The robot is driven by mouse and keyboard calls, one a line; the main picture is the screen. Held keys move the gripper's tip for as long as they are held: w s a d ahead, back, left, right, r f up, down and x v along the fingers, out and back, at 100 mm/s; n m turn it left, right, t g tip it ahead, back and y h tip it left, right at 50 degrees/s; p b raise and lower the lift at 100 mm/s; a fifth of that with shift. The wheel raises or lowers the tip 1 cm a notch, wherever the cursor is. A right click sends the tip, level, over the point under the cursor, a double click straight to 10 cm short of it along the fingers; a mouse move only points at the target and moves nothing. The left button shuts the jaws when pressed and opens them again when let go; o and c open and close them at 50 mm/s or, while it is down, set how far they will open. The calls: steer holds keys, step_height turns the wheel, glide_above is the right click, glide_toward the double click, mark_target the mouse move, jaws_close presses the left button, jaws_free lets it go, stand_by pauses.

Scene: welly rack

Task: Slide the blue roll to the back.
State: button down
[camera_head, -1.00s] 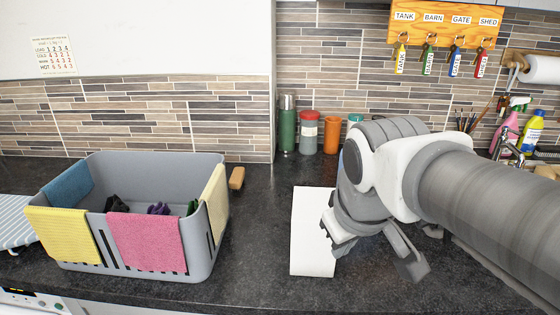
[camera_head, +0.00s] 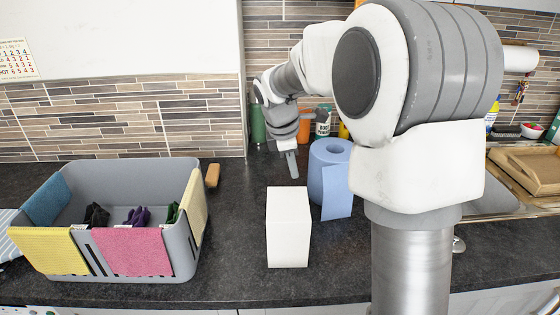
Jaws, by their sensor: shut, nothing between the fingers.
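The blue roll (camera_head: 331,170) stands upright on the dark worktop, with a loose sheet hanging down its front right side. My arm covers part of its right side. My gripper (camera_head: 292,172) is shut and empty, pointing down just left of the roll. A narrow gap shows between the fingers and the roll in the picture; I cannot tell its depth. A white block (camera_head: 288,228) stands in front of the gripper and the roll, near the worktop's front edge.
A grey crate (camera_head: 190,240) with cloths over its rim stands at left, a wooden block (camera_head: 212,175) beside it. A green flask (camera_head: 257,125), an orange cup (camera_head: 304,128) and other containers stand along the tiled wall. A wooden tray (camera_head: 530,172) is at right.

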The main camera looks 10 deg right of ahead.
mark_target(323, 182)
steer(key=w+d+f+n+p, duration=0.1)
steer(key=w+f+n, duration=0.1)
steer(key=f, duration=0.3)
steer(key=w+d+f+n+p, duration=0.1)
steer(key=w+d+f+n, duration=0.1)
steer(key=w+f, duration=0.2)
steer(key=w+d+f+n+g+p, duration=0.1)
steer(key=w+d+f+p, duration=0.1)
steer(key=f, duration=0.6)
steer(key=shift+w+n, duration=0.4)
steer(key=shift+w, duration=0.2)
steer(key=shift+w+d+r+p, duration=0.15)
steer(key=shift+w+d, duration=0.1)
steer(key=shift+d, duration=0.35)
steer(key=shift+w+d+r+p, duration=0.1)
steer(key=shift+w+d+p, duration=0.1)
steer(key=shift+d, duration=0.4)
steer(key=shift+w+d, duration=0.25)
steer(key=shift+d, duration=0.35)
steer(key=d, duration=0.2)
steer(key=w+d, duration=0.2)
steer(key=d, duration=0.1)
steer(key=shift+d+p, duration=0.35)
steer(key=shift+a, duration=0.1)
